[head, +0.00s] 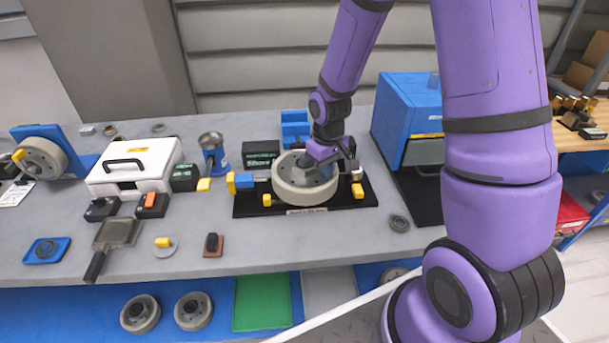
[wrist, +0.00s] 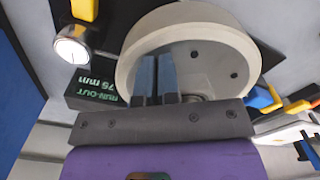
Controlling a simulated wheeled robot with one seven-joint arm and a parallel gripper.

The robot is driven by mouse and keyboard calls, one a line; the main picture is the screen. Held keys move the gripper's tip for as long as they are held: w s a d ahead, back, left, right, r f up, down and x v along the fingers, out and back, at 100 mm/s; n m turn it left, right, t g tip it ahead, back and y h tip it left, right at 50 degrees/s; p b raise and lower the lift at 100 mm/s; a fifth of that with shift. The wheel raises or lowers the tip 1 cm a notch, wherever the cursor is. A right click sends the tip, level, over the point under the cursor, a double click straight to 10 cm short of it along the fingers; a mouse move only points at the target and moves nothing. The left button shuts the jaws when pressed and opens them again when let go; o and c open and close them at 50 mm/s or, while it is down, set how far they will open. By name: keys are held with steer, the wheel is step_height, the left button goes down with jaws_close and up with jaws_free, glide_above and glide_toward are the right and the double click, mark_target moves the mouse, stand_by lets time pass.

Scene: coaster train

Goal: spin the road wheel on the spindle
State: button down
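The road wheel (head: 305,195) is a pale grey disc with a darker face, lying flat on the spindle of a black fixture base (head: 245,208). It fills the middle of the wrist view (wrist: 240,48), where small dark holes show in its face. My gripper (head: 322,168) is above the wheel's back right part. In the wrist view its two blue-grey fingers (wrist: 156,58) lie side by side with almost no gap, over the wheel face near the hub. Nothing shows between them. Whether the fingertips touch the wheel is unclear. The hub is partly hidden by the gripper.
A dial gauge (wrist: 70,48) stands beside the wheel, and a run-out display (head: 260,153) is behind it. Yellow-handled clamps (head: 358,190) sit on the fixture. A blue cabinet (head: 405,105) stands back right, and a white case (head: 135,165) is left.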

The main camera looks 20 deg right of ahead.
steer(key=shift+w+d+f, duration=0.1)
steer(key=shift+w+d, duration=0.85)
steer(key=shift+w, duration=0.25)
steer(key=shift+w+d, duration=0.2)
steer(key=shift+w, duration=1.3)
steer(key=shift+w+a+r, duration=0.15)
steer(key=shift+w+a, duration=0.15)
steer(key=shift+w, duration=0.45)
steer(key=shift+w+a+r, duration=0.1)
steer(key=shift+w+a, duration=0.15)
steer(key=shift+w, duration=0.5)
steer(key=shift+r, duration=3)
steer(key=shift+r, duration=0.1)
